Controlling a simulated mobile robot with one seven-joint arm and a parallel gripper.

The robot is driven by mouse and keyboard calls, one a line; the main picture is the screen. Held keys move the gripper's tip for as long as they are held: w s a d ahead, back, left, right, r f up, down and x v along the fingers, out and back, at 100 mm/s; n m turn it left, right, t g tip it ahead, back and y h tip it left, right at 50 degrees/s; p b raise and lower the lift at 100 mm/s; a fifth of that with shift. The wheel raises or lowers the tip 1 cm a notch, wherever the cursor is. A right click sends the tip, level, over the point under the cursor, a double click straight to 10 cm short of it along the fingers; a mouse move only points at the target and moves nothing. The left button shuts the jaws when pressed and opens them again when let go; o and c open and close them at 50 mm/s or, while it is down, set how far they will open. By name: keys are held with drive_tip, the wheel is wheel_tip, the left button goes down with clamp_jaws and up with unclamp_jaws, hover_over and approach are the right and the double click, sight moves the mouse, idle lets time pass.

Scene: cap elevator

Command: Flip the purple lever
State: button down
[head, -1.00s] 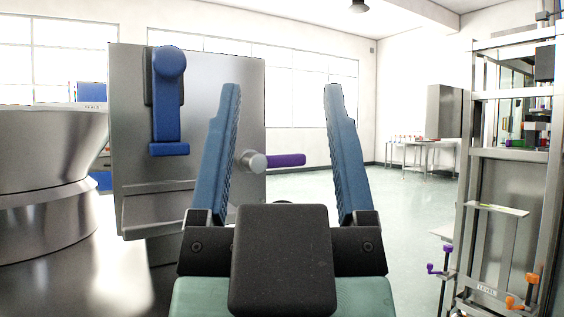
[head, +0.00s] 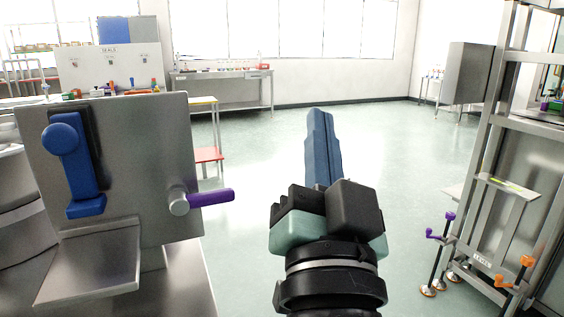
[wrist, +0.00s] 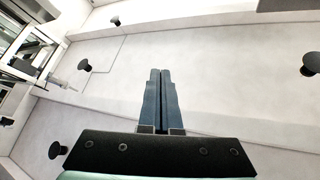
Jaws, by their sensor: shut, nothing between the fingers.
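The purple lever (head: 210,197) sticks out to the right from a grey metal hub on the side of a steel panel box (head: 150,135). It lies nearly level. My gripper (head: 320,115) is shut and empty, with its blue fingers together and pointing up. It stands to the right of the lever, apart from it. In the wrist view my shut fingers (wrist: 160,75) point toward the ceiling, and the lever is not in that view.
A blue lever (head: 75,165) sits on the panel's front, above a steel tray (head: 90,270). At right stands a metal frame (head: 480,180) with a purple crank (head: 440,232) and an orange crank (head: 515,272). Open floor lies between panel and frame.

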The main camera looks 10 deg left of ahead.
drive_tip(key=w+a+f+m+g+y+p, duration=0.2)
drive_tip(key=w+f+m+g+p, duration=0.25)
drive_tip(key=p, duration=0.55)
drive_tip(key=m+g+y+p, duration=0.2)
drive_tip(key=m+g+p, duration=0.6)
drive_tip(key=m+p, duration=1.65)
approach(203, 200)
wheel_tip(203, 200, down, 6)
drive_tip(key=d+n+p, duration=0.3)
drive_tip(key=shift+s+a+f+t, duration=0.2)
drive_tip(key=shift+s+a+t, duration=0.05)
drive_tip(key=w+a+p, duration=0.3)
drive_tip(key=w+a, duration=0.2)
drive_tip(key=w, duration=0.2)
drive_tip(key=shift+w+r, duration=0.4)
